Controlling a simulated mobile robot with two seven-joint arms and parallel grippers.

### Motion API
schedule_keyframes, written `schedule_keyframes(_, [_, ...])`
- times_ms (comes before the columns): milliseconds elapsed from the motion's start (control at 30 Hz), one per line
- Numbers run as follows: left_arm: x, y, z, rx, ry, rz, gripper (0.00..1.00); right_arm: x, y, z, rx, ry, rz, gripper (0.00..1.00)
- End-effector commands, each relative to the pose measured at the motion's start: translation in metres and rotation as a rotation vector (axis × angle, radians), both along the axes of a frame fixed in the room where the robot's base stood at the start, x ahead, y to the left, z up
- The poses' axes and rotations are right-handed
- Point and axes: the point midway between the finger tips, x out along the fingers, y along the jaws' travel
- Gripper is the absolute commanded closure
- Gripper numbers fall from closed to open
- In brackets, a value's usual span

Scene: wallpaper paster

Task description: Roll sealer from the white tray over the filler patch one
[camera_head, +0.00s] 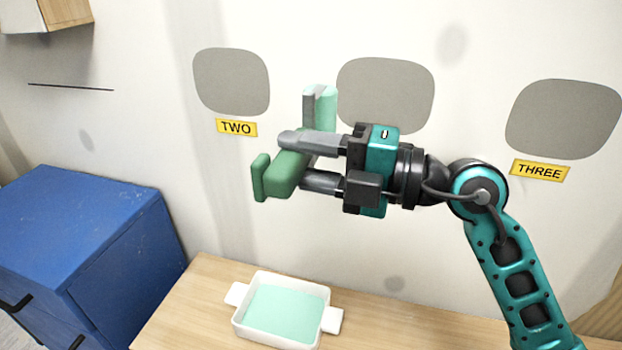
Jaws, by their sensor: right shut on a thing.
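My right gripper (299,161) is shut on the green handle of a roller (285,174). The roller's mint-coloured head (326,104) points up, in front of the wall at the left edge of the middle grey patch (388,88). I cannot tell whether it touches the wall. The middle patch's label does not show; my gripper covers the area below it. The left patch (231,81) has a yellow label TWO (236,128). The right patch (563,119) has a label THREE (540,170). The white tray (236,316) holds mint-coloured sealer (287,311). My left gripper is not in view.
The tray stands on a wooden table (193,302) below the wall. A blue cabinet (85,220) stands at the left. A wooden box (60,14) hangs at the top left. A thin dark line (70,87) and faint grey smudges mark the wall.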

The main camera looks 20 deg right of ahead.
Motion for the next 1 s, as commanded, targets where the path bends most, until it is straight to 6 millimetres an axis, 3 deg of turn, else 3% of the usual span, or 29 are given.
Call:
schedule_keyframes(267, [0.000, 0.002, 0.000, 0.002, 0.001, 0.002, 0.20, 0.000, 0.000, 0.001, 0.000, -0.003, 0.000, 0.91])
schedule_keyframes(433, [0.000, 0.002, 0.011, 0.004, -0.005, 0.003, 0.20, -0.001, 0.000, 0.004, 0.001, 0.001, -0.001, 0.91])
schedule_keyframes(1000, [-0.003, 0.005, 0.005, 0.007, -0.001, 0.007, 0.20, 0.048, -0.033, 0.001, 0.000, -0.001, -0.001, 0.91])
